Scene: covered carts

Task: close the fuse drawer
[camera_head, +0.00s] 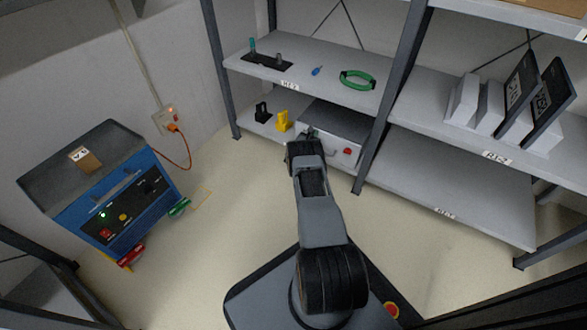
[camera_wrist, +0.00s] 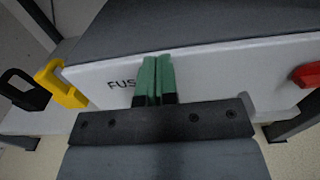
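The fuse drawer (camera_head: 343,156) is on the lower shelf of the rack, a white front under a dark grey top. In the wrist view its white front (camera_wrist: 222,72) fills the middle, with the letters "FUS" partly hidden by my gripper. A red part (camera_wrist: 306,75) sits at its right end. My gripper (camera_wrist: 157,62) has its two green fingertips together at the drawer front, left of its middle, with nothing visible between them. I cannot tell whether they touch the front. How far the drawer stands out is unclear.
A yellow padlock-like piece (camera_head: 282,120) and a black one (camera_head: 262,111) stand left of the drawer. The upper shelf (camera_head: 300,75) holds a green ring (camera_head: 357,80). A rack post (camera_head: 385,110) stands right of the drawer.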

